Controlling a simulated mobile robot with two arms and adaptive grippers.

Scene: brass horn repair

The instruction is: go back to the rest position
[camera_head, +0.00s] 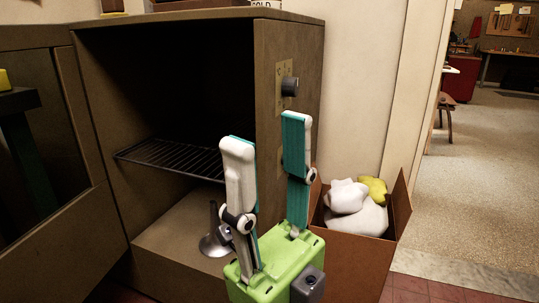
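My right gripper (262,140) rises from the bottom middle of the head view, its green palm low and its two white-and-teal fingers pointing up. The fingers stand apart with nothing between them, so it is open and empty. It is in front of the right side of an open brown cabinet (288,110). My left gripper does not show.
Inside the cabinet is a black wire shelf (170,155). A grey flared object (213,243) stands on the cabinet floor, partly behind my gripper. A cardboard box (400,205) with white and yellow cloths (358,205) stands to the right. Open floor (480,190) lies beyond the doorway.

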